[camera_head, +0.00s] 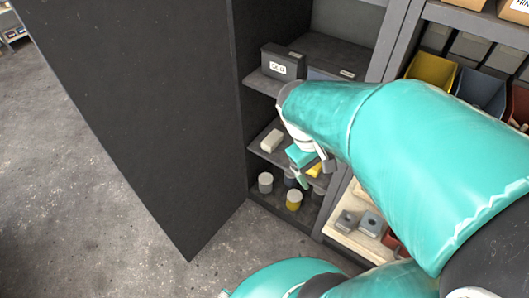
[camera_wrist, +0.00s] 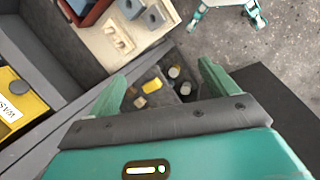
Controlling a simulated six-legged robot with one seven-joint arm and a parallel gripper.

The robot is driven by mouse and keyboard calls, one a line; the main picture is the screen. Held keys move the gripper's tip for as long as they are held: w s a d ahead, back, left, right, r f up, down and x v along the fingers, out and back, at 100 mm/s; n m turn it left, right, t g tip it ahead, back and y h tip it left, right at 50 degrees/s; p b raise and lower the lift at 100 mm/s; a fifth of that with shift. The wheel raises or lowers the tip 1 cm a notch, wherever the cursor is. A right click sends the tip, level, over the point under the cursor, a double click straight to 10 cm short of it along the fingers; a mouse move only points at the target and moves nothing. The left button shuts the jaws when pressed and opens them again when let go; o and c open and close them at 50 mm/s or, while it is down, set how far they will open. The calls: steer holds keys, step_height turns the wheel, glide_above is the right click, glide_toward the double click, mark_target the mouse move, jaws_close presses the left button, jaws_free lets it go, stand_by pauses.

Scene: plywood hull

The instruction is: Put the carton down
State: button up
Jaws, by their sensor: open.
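A cream block-shaped carton (camera_head: 271,140) lies on the middle shelf of the dark cabinet. A smaller yellow carton (camera_head: 315,170) lies on the same shelf, to its right and partly hidden by my gripper. I cannot tell which one is the task's carton. My gripper (camera_head: 299,167) is in front of the middle shelf with its teal fingers spread. In the wrist view my gripper (camera_wrist: 165,82) is open, with nothing held between the fingers. The yellow carton (camera_wrist: 152,86) and the pale carton (camera_wrist: 140,102) show beyond it between the fingers.
Several cans, including a yellow-and-white can (camera_head: 294,199), stand on the bottom shelf. A grey labelled box (camera_head: 283,63) is on the upper shelf. The open dark door (camera_head: 140,100) stands left of the cabinet. Bins, including a yellow bin (camera_head: 432,70), fill the right rack. The left floor is clear.

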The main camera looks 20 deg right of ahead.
steer(key=a+r+m+t+y, duration=0.1)
steer(key=a+r+t+y, duration=0.2)
steer(key=a+r+t, duration=0.4)
steer(key=a+r, duration=0.2)
steer(key=a, duration=0.5)
steer(key=shift+w+r+y, duration=0.35)
steer(key=shift+y, duration=0.05)
steer(key=shift+d, duration=0.1)
